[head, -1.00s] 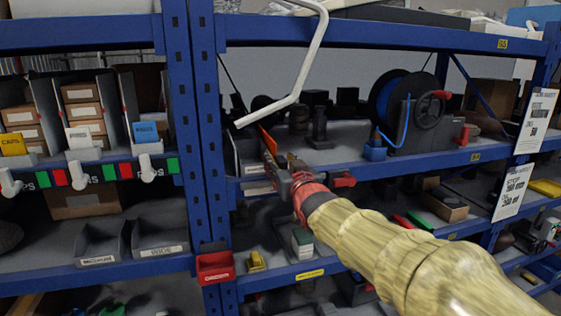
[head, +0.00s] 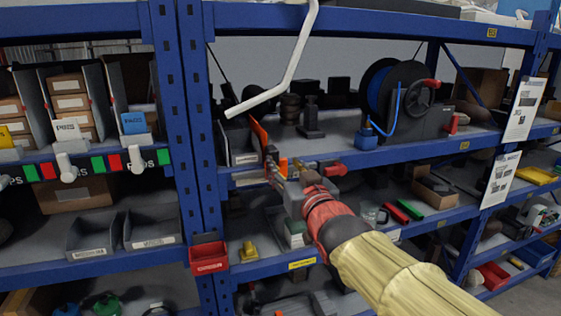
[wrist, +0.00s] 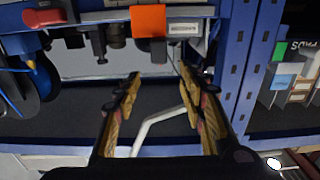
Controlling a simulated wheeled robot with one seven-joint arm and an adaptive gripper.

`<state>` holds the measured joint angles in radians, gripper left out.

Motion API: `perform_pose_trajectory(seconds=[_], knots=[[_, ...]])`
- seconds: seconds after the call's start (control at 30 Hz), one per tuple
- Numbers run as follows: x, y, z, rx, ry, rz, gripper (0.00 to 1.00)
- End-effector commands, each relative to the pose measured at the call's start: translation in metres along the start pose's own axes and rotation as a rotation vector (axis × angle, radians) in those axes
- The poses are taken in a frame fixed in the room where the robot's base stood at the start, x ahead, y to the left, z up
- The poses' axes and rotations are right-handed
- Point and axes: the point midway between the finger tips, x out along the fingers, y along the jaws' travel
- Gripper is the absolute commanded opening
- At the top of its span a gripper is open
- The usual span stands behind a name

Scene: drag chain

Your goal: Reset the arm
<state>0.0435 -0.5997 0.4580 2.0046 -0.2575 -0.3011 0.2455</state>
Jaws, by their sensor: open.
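My gripper (head: 273,168) is at the end of my arm, which reaches in from the lower right of the head view. It is in front of the middle shelf's front edge, close to an orange plate (head: 258,132) on that shelf. In the wrist view the two fingers of my gripper (wrist: 160,82) are spread, with nothing held between them. The orange plate (wrist: 148,20) shows beyond the fingertips in the wrist view, apart from them. I cannot make out a drag chain.
A blue post (head: 178,130) stands left of my gripper. A bent white bar (head: 280,85) hangs above it. A cable reel (head: 383,90) stands on the shelf to the right. A red bin (head: 208,258) hangs low on the post. Grey bins (head: 150,230) sit at left.

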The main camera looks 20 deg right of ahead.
Motion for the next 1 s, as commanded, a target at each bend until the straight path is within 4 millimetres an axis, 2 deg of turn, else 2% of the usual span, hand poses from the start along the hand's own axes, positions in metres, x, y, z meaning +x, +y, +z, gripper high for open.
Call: perform_pose_trajectory(seconds=[0.17, 0.57, 0.67, 0.77, 0.83, 0.97, 1.0], knots=[[-0.007, 0.0, 0.0, 0.001, 0.001, 0.0, 0.41], [-0.007, 0.0, 0.0, -0.002, 0.0, 0.0, 0.41], [-0.007, 0.003, 0.011, -0.019, -0.04, 0.011, 0.41], [-0.011, 0.011, 0.048, -0.034, -0.161, 0.038, 0.41], [-0.024, 0.018, 0.086, -0.039, -0.288, 0.063, 0.41], [-0.074, 0.025, 0.163, -0.041, -0.549, 0.097, 0.41], [-0.092, 0.025, 0.185, -0.039, -0.621, 0.101, 0.41]])
